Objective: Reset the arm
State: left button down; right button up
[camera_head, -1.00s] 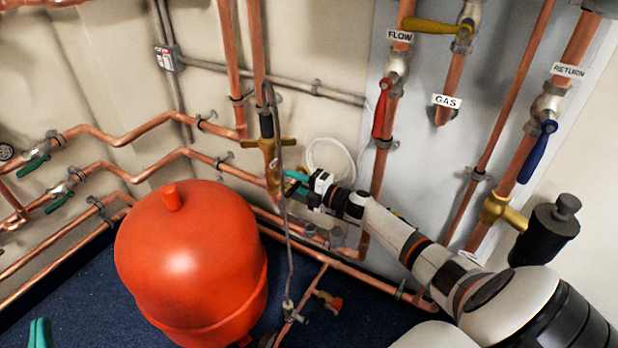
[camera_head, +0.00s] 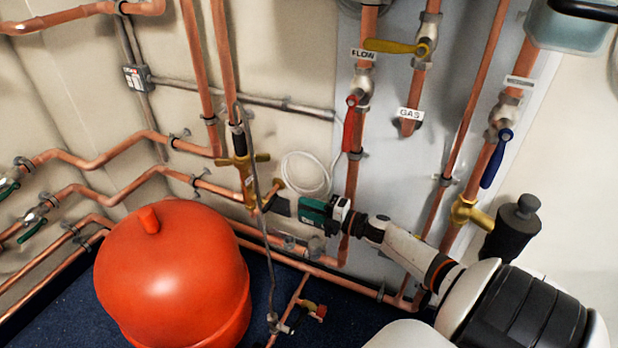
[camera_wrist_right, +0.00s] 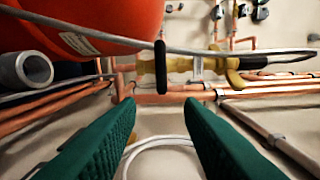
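My right arm comes in from the lower right in the head view. Its green-fingered gripper (camera_head: 312,212) is in front of the wall, right of the brass valve (camera_head: 243,168) and apart from it. In the right wrist view the two green fingers (camera_wrist_right: 160,102) stand apart with nothing held between them. The brass valve with its black handle (camera_wrist_right: 161,68) shows beyond the fingertips there. My left gripper is not in view.
The red tank (camera_head: 170,275) stands left of my right gripper. Copper pipes (camera_head: 352,270) run below and behind it. A white cable loop (camera_head: 305,173) hangs just above. The red-handled flow valve (camera_head: 349,125) and blue-handled valve (camera_head: 496,160) are higher up.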

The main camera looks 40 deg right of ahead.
dwell(0.3)
